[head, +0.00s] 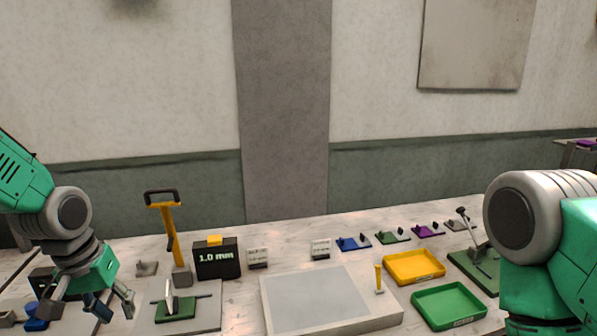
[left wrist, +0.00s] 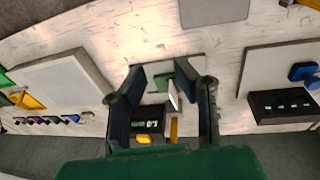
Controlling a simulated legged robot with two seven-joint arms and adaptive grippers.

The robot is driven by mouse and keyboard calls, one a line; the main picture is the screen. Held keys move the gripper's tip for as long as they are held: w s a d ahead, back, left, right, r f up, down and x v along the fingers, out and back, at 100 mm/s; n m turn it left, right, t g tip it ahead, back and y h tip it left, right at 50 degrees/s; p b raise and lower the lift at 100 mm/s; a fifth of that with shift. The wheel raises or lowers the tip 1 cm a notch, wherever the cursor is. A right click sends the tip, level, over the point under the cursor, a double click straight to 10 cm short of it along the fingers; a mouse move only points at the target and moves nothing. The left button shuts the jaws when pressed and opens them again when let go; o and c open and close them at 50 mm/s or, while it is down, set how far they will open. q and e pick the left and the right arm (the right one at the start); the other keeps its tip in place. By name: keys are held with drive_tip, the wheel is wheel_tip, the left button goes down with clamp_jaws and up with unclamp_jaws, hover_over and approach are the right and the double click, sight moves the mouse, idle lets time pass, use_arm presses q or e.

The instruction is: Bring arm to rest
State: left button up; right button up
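My left gripper (head: 88,308) hangs over the left part of the table in the head view. Its fingers are spread apart, and in the left wrist view the open gripper (left wrist: 161,88) has nothing clasped between its fingertips. Below it, a green die base with an upright pale plate (head: 172,308) stands on a grey mat (head: 207,316). My right arm (head: 540,225) fills the right edge of the head view; its gripper is out of the picture.
A black "1.0 mm" box (head: 217,261) and a yellow-handled tool (head: 172,235) stand behind the mat. A large pale plate (head: 318,299) lies mid-table. Yellow (head: 414,267) and green (head: 449,306) trays and a green-based lever press (head: 477,262) are at the right.

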use_arm(q)
drive_tip(key=s+d+f+b, duration=0.1)
drive_tip(key=s+f+b, duration=0.25)
drive_tip(key=f, duration=0.65)
drive_tip(key=s+d+f+m+b, duration=0.1)
drive_tip(key=s+f+b, duration=0.3)
drive_tip(key=f, duration=0.5)
drive_tip(key=s+d+f+b, duration=0.1)
drive_tip(key=s+f+b, duration=0.1)
drive_tip(key=s+f, duration=0.6)
drive_tip(key=s+f+m+y+b, duration=0.1)
drive_tip(key=s+f+b, duration=0.4)
drive_tip(key=s+f, duration=0.5)
wheel_tip(320, 180, down, 4)
drive_tip(key=shift+s+r+m+g, duration=0.15)
drive_tip(key=shift+s+m+g, duration=0.25)
drive_tip(key=shift+m, duration=0.1)
drive_tip(key=shift+a, duration=0.1)
